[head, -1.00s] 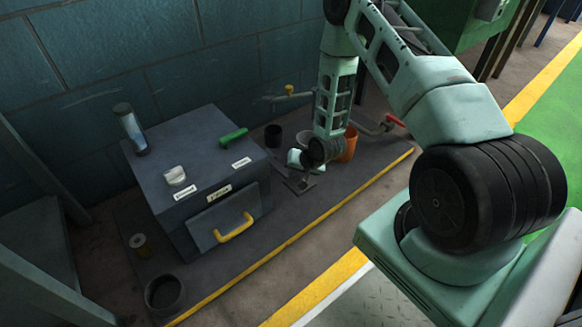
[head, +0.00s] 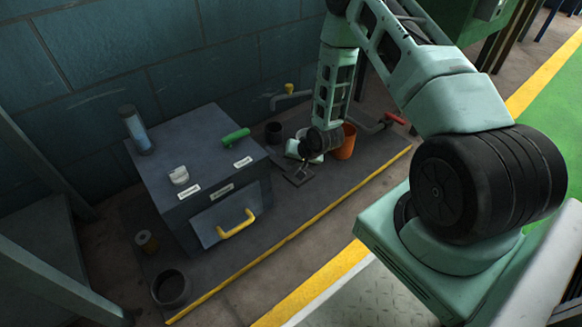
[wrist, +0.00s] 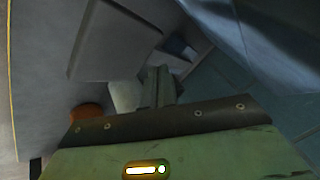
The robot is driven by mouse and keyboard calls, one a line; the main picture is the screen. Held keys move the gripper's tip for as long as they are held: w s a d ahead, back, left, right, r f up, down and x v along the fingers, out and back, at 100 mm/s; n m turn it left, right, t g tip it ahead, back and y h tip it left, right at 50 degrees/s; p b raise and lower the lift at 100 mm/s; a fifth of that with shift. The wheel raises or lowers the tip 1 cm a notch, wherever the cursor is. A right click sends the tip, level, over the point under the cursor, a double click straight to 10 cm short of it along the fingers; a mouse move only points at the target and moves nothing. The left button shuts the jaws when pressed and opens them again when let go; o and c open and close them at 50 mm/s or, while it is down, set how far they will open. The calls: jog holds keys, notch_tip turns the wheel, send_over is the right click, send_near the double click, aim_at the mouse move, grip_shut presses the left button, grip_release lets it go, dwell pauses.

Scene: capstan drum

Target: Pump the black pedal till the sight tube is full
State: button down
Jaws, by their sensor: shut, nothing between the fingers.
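The black pedal (head: 299,177) is a small dark plate low on the floor mat, right of the grey cabinet. My gripper (head: 298,150) is shut and empty, just above and behind the pedal; I cannot tell whether it touches it. Its fingers also show in the wrist view (wrist: 158,87), where I cannot make out the pedal. The sight tube (head: 137,130) stands at the back left of the cabinet top, with blue in its lower part and a dark cap. Its exact level is too small to read.
The grey cabinet (head: 190,150) carries a green handle (head: 236,137), a white knob (head: 179,175) and a yellow drawer handle (head: 237,224). An orange bucket (head: 345,143) stands close right of my gripper. A red-handled pipe (head: 393,118) lies beyond. The mat's front strip is clear.

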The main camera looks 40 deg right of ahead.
aim_at(294, 171)
jog(key=shift+f, duration=0.1)
jog(key=shift+w+f, duration=0.15)
jog(key=shift+f, duration=0.1)
jog(key=shift+f, duration=0.25)
dwell(0.7)
